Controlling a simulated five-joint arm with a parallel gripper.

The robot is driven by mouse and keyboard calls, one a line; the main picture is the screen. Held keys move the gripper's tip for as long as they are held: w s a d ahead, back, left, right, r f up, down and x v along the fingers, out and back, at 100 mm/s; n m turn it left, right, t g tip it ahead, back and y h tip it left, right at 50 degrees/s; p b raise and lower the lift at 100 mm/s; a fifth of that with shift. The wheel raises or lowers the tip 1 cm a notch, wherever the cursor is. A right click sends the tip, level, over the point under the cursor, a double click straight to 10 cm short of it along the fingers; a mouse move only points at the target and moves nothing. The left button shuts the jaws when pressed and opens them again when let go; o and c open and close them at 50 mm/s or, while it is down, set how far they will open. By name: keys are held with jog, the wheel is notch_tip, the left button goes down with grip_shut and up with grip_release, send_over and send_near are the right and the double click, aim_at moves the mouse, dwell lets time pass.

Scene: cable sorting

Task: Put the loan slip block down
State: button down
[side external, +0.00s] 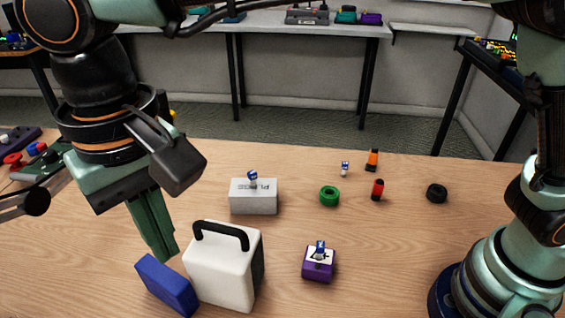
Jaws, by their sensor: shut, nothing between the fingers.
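My gripper (167,254) is at the left, pointing down, with its green fingers together and nothing between them. Its tips are just above or behind a blue block (165,284); whether they touch it I cannot tell. The blue block leans or lies at an angle against the left side of a white case (222,275) with a black handle. A pale grey block (254,203) with dark lettering stands behind the case, a small blue-and-white piece on top. Which block is the loan slip block I cannot tell for sure; no slip is readable.
A purple block (319,266) with a blue-and-white piece on top sits right of the case. A green ring (329,195), a black ring (436,193), a red cylinder (377,190) and an orange-black one (372,160) stand farther back. The wooden table (400,240) is clear at centre right.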

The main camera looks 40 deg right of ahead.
aim_at(160, 273)
notch_tip(160, 273, down, 22)
jog(key=shift+d+r, duration=0.1)
jog(key=shift+r, duration=0.05)
jog(key=shift+w+a, duration=0.25)
jog(key=shift+w, duration=0.9)
jog(key=shift+w+a, duration=0.15)
jog(key=shift+w, duration=0.7)
jog(key=shift+w+a, duration=0.2)
jog(key=shift+w, duration=1)
jog(key=shift+w+a, duration=0.2)
jog(key=shift+w, duration=1)
jog(key=shift+w+a, duration=0.2)
jog(key=shift+w, duration=1)
jog(key=shift+s, duration=0.1)
